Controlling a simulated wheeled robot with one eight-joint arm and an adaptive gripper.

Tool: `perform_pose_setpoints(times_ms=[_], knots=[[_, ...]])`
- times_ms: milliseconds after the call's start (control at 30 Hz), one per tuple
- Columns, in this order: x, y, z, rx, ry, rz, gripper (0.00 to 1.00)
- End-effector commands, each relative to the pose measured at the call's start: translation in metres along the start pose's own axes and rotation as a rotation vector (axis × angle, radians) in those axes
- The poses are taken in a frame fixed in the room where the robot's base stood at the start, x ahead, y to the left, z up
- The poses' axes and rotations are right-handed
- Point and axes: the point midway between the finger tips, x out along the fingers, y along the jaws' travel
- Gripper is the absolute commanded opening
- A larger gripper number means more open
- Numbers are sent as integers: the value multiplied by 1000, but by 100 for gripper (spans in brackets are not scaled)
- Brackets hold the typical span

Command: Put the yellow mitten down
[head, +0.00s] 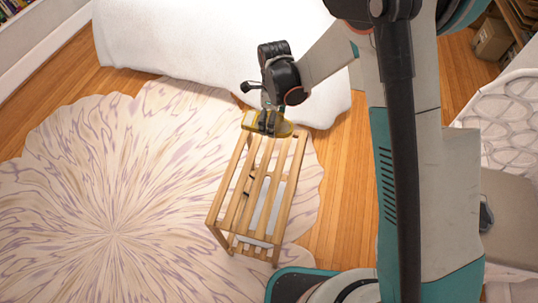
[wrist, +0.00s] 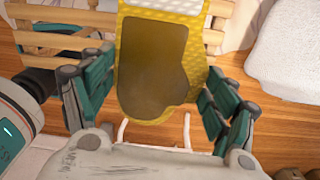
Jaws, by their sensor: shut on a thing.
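The yellow mitten (head: 285,128) is at the far end of a slatted wooden rack (head: 233,213) in the head view. My gripper (head: 268,124) is on it, coming from above. In the wrist view the mitten (wrist: 190,50) is large, with a brown-grey panel and a white cuff, between the two teal-and-grey fingers of my gripper (wrist: 150,100). The wooden slats (wrist: 52,42) show behind it. I cannot tell whether the mitten touches the slats or hangs just above them.
The rack stands on a round patterned rug (head: 110,210) over a wooden floor (head: 345,190). A white-covered bed or sofa (head: 190,45) is just behind the rack. A grey patterned seat (head: 505,130) is at the right. The rack's nearer slats look bare.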

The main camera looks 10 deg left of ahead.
Motion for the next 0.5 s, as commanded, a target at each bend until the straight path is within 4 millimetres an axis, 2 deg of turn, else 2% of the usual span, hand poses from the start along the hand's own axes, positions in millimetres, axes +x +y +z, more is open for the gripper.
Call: perform_pose_setpoints(times_ms=[33, 300, 500], knots=[[18, 0, 0, 0, 0, 0, 56], [83, 0, 0, -1, 0, 0, 56], [112, 0, 0, -2, 0, 0, 56]])
